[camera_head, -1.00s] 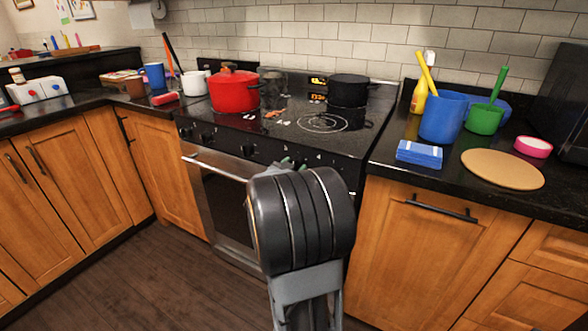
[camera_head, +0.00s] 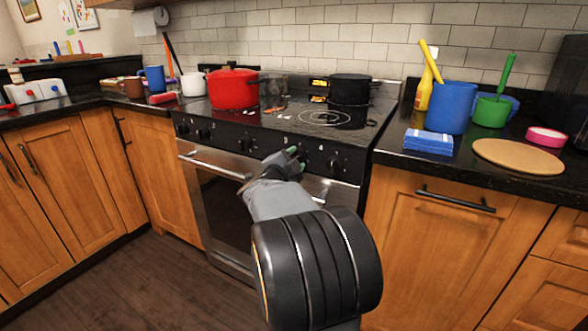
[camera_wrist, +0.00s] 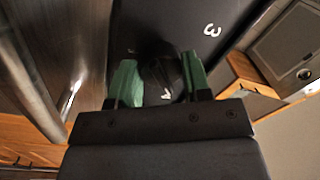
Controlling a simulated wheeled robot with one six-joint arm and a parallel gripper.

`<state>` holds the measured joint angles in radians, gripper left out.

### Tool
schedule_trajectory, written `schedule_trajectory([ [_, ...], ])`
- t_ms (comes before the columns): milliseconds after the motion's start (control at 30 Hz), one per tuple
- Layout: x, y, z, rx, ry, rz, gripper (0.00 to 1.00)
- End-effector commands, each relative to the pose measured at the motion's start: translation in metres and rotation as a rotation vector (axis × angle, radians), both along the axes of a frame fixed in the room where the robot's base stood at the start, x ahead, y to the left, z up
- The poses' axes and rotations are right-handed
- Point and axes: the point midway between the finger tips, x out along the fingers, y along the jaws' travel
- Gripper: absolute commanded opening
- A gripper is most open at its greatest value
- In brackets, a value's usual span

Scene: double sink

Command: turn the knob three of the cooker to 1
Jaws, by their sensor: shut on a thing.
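The cooker (camera_head: 270,160) has a black front panel with a row of dark knobs and white marks. My gripper (camera_head: 294,160) is at this panel, on the knob second from the right. In the wrist view my gripper (camera_wrist: 158,82) has its two green fingertips on either side of a dark round knob (camera_wrist: 160,70), shut on it. A white "3" (camera_wrist: 212,30) shows on the panel beyond the right fingertip. Another white mark shows between the fingers, partly hidden. The knob's pointer is too dark to read.
A free knob (camera_head: 335,165) is to the right of my gripper and another (camera_head: 245,144) to its left. The oven door handle (camera_head: 215,167) runs just below. A red pot (camera_head: 233,88) and a black pot (camera_head: 349,89) stand on the cooktop.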

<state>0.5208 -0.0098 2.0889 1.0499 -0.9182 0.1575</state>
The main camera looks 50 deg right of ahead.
Motion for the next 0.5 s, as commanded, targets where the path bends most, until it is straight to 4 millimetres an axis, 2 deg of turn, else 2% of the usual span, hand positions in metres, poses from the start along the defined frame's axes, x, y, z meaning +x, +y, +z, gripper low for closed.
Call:
schedule_trajectory([
  [200,0.0007,0.0003,-0.0016,0.029,-0.121,0.002,0.21],
  [500,0.0011,0.0002,0.0003,0.050,-0.203,0.002,0.21],
])
